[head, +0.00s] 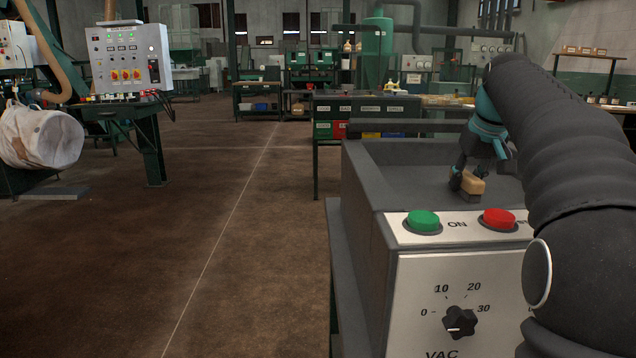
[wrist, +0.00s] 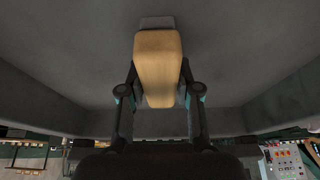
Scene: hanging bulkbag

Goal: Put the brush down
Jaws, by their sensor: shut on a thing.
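The brush (head: 472,186) has a tan wooden block and a grey lower part. My gripper (head: 462,180) is shut on it, low inside the grey open-topped tray of the machine (head: 375,190). In the wrist view the brush (wrist: 158,65) sits between the two fingers of my gripper (wrist: 158,90), its grey end toward the tray floor. The brush is at or very close to the tray floor; I cannot tell whether it touches. My arm hides the right side of the tray.
On the machine's front are a green ON button (head: 423,220), a red button (head: 498,219) and a black dial (head: 460,322). The tray's rim stands around the gripper. The brown floor between is clear.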

